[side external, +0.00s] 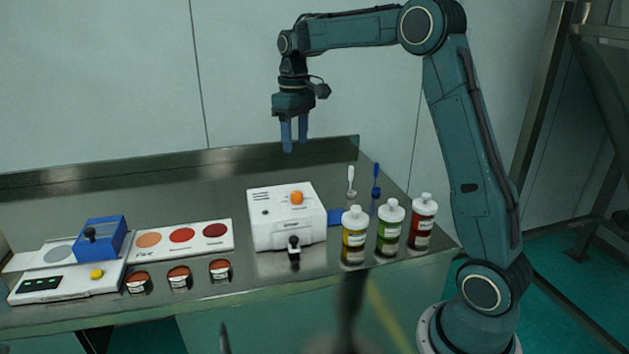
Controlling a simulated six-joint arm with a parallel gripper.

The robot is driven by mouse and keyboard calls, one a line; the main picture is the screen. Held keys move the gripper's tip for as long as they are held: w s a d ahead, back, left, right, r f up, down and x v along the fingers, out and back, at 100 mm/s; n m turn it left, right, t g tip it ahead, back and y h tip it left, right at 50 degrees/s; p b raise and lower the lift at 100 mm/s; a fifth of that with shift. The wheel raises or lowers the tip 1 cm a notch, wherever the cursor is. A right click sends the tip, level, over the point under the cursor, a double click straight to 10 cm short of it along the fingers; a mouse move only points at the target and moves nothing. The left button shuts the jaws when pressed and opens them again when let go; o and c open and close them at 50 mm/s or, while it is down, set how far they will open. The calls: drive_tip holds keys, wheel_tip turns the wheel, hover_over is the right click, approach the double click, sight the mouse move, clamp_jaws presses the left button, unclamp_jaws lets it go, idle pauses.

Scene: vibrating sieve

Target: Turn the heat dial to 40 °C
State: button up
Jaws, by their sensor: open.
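The heat dial looks to be the orange knob (297,198) on top of a white box-shaped unit (270,236) in the middle of the bench. Small dark print lies beside the knob, too small to read, so I cannot tell its setting. My gripper (294,150) points down with its two blue fingers apart and empty. It hangs above the back of the bench, above the knob in the picture and clear of it.
A black-knobbed piece (294,250) stands in front. Left are a color card (180,240), small jars (179,277) and a scale (65,284) beside a blue box (101,240).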

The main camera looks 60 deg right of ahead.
sight(296, 193)
drive_tip(key=shift+w+d+f, duration=0.15)
drive_tip(key=shift+d, duration=0.05)
drive_tip(key=shift+f, duration=0.15)
wheel_tip(296, 193, down, 14)
drive_tip(key=shift+r, duration=0.25)
idle(0.5)
drive_tip(key=c, duration=1)
